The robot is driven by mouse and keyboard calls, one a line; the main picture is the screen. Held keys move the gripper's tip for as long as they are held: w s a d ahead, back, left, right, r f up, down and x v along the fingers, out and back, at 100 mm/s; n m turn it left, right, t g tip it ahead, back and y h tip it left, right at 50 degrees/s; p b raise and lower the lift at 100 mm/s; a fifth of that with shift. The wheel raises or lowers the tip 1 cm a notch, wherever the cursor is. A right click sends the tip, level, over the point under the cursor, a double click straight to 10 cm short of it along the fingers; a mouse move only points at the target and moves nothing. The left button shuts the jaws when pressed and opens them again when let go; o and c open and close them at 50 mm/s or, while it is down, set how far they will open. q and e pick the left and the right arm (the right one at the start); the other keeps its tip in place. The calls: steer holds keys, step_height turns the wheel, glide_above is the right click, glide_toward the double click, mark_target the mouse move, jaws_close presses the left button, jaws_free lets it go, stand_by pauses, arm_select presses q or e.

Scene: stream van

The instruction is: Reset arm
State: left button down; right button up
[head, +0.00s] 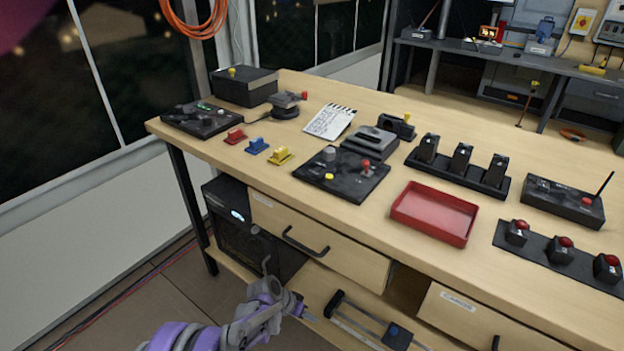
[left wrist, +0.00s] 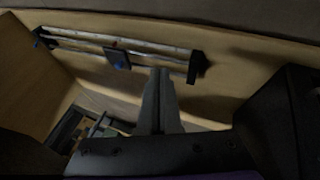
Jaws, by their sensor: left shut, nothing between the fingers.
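My left arm, purple and grey, comes in from the bottom left in the head view. My left gripper (head: 305,309) is low in front of the workbench, below the top drawer and near the lower shelf. In the left wrist view the gripper (left wrist: 160,76) has its fingers together, with nothing between them. A slider rail with a dark carriage (head: 397,335) lies on the lower shelf to the right of the gripper. The rail also shows ahead of the fingers in the left wrist view (left wrist: 118,58). My right gripper is not in view.
The wooden workbench (head: 420,110) carries a red tray (head: 434,213), control panels and small devices. A drawer with a black handle (head: 305,245) is above the gripper. A black computer case (head: 238,222) stands under the bench. Open floor (head: 190,290) is at the left.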

arm_select(q)
steer(key=s+a+r+n+y, duration=0.1)
steer(key=s+a+r, duration=0.25)
steer(key=r, duration=0.25)
steer(key=s+a+r+n+t+y, duration=0.1)
steer(key=s+a+r, duration=0.1)
steer(key=s+r, duration=0.3)
steer(key=s+a+r+n+y, duration=0.1)
steer(key=s+a+r, duration=0.2)
steer(key=r, duration=0.3)
steer(key=s+a+r+n+t+y, duration=0.15)
steer(key=s+a, duration=0.25)
steer(key=s, duration=0.6)
steer(key=s+a+r+n+y, duration=0.2)
steer(key=s+a, duration=0.2)
steer(key=s, duration=0.6)
step_height(320, 180, up, 27)
steer(key=w+t+p, duration=0.1)
steer(key=p, duration=2.2)
steer(key=shift+w, duration=0.25)
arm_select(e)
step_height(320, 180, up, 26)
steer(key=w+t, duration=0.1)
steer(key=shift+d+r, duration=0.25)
arm_select(q)
steer(key=shift+a+f+m, duration=0.1)
steer(key=shift+m, duration=0.15)
